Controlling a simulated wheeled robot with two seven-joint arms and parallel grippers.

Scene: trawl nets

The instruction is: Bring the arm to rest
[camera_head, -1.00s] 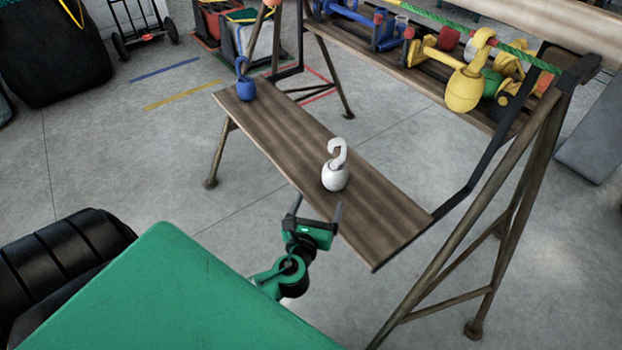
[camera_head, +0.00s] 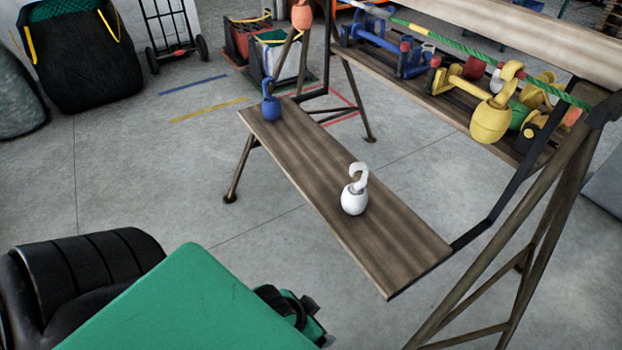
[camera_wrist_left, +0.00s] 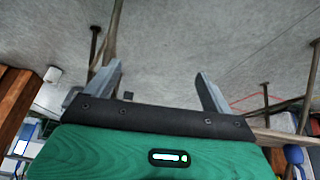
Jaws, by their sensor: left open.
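My left gripper (camera_wrist_left: 159,72) is open and empty in the left wrist view, with its two grey fingers apart and bare concrete floor behind them. In the head view, a green and black part of my arm (camera_head: 296,312) shows low, just past the edge of my green body, clear of the bench; its fingers cannot be made out there. My right gripper is in neither view.
A white hooked float (camera_head: 354,200) and a blue one (camera_head: 270,106) stand on the wooden plank (camera_head: 318,160). A yellow float (camera_head: 491,120) hangs on the green rope (camera_head: 450,42) at the right. Open floor lies left of the plank.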

